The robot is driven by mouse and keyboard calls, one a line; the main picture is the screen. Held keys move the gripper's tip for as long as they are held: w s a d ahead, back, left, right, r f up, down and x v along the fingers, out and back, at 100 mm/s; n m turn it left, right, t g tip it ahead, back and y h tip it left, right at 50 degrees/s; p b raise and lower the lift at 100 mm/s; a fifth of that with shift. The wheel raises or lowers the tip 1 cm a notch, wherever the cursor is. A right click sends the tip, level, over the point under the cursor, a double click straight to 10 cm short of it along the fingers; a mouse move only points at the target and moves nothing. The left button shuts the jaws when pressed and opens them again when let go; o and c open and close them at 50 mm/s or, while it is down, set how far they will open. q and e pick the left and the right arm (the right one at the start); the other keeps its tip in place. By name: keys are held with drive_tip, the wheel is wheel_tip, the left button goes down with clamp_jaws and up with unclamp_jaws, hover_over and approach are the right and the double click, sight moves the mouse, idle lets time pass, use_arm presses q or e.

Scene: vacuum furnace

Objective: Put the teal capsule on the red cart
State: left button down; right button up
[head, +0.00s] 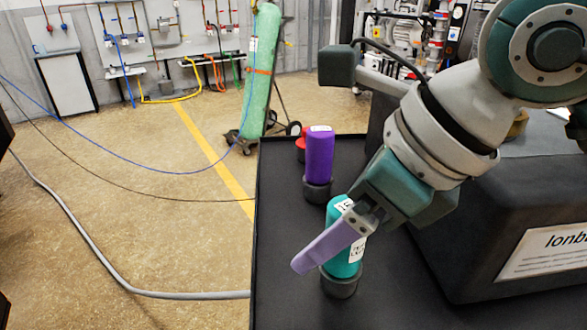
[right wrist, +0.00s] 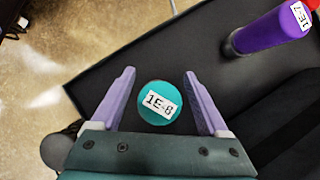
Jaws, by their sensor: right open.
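The teal capsule (head: 335,213) stands upright in a dark round holder (head: 341,283) on the black tabletop. Its top, labelled "1E-8", faces the camera in the right wrist view (right wrist: 159,101). My right gripper (head: 318,257) is open, with its lilac fingers on either side of the capsule. In the right wrist view (right wrist: 159,75) a gap shows between the capsule and each finger. In the head view one finger crosses in front of the capsule and hides part of it; the other finger is hidden. My left gripper is not in view. No red cart is in view.
A purple capsule (head: 319,160) stands in a holder behind the teal one, with a red capsule (head: 301,146) behind it. A dark box with a white label (head: 545,250) fills the table's right. A green gas cylinder (head: 262,75) stands beyond. Hoses cross the floor left.

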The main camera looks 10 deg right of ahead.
drive_tip(key=v, duration=1.2)
